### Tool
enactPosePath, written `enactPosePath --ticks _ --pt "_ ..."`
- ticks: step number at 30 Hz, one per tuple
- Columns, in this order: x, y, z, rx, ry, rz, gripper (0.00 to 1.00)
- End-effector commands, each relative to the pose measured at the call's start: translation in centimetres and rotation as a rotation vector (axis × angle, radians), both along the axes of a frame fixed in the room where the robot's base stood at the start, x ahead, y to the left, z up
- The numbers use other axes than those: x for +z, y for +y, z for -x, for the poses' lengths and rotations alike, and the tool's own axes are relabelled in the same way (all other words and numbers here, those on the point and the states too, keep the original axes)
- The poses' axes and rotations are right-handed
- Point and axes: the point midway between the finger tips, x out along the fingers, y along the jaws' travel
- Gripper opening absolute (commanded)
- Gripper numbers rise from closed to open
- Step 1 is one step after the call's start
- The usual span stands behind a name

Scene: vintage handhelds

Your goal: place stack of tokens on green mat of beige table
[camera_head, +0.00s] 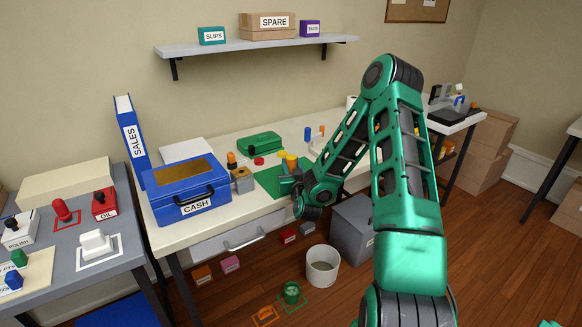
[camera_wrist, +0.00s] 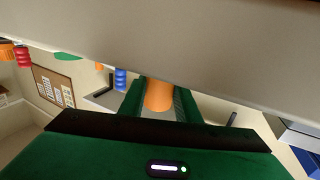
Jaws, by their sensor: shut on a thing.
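The green mat (camera_head: 268,180) lies on the beige table (camera_head: 225,213), right of the blue cash box. My gripper (camera_head: 290,183) is low over the mat's right part and partly hides it. In the wrist view my gripper (camera_wrist: 159,84) is shut on an orange cylinder (camera_wrist: 158,97), which looks like the stack of tokens. The beige surface fills the top of that view, close to the cylinder's end; I cannot tell if they touch. A yellow-orange piece (camera_head: 291,160) shows just behind my gripper in the head view.
The blue cash box (camera_head: 187,190) stands left of the mat, with a small tan block (camera_head: 242,180) beside it. A green case (camera_head: 259,142) and a red disc (camera_head: 259,161) are behind. A wall shelf (camera_head: 255,45) hangs above. A white bin (camera_head: 322,266) is on the floor.

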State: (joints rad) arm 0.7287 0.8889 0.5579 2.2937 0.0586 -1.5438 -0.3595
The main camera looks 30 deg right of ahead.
Motion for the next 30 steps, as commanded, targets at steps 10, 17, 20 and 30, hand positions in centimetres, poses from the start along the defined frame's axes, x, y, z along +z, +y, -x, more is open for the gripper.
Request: enactPosePath --ticks 10,17,20,30 --pt "-0.3 0.1 0.0 0.001 -0.001 0.001 0.01" --pt "-0.4 0.1 0.0 0.001 0.0 0.001 0.48" --pt "-0.4 0.1 0.0 0.001 0.0 0.001 0.48" --pt "-0.4 0.9 2.1 0.002 0.004 0.001 0.48"
